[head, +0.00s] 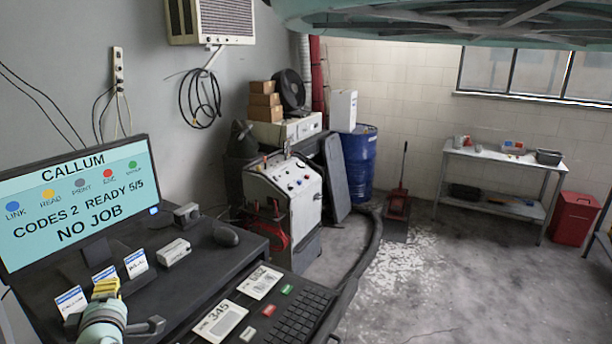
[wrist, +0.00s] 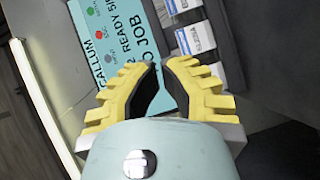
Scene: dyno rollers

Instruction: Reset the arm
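My gripper (head: 106,288) is at the lower left of the head view, in front of the monitor and by the small white cards. In the wrist view, my gripper (wrist: 162,64) shows two yellow fingers with black pads. They are partly open, with a narrow empty gap between the tips. The monitor screen (head: 75,205) reads "CALLUM", "CODES 2 READY 5/5" and "NO JOB". The screen also shows turned sideways beyond the fingers in the wrist view (wrist: 112,40).
Several labelled cards (head: 136,263) stand on the black desk by the gripper. A mouse (head: 226,235), a keyboard (head: 297,318) and a "345" sheet (head: 219,321) lie to the right. A white machine (head: 283,193) stands behind.

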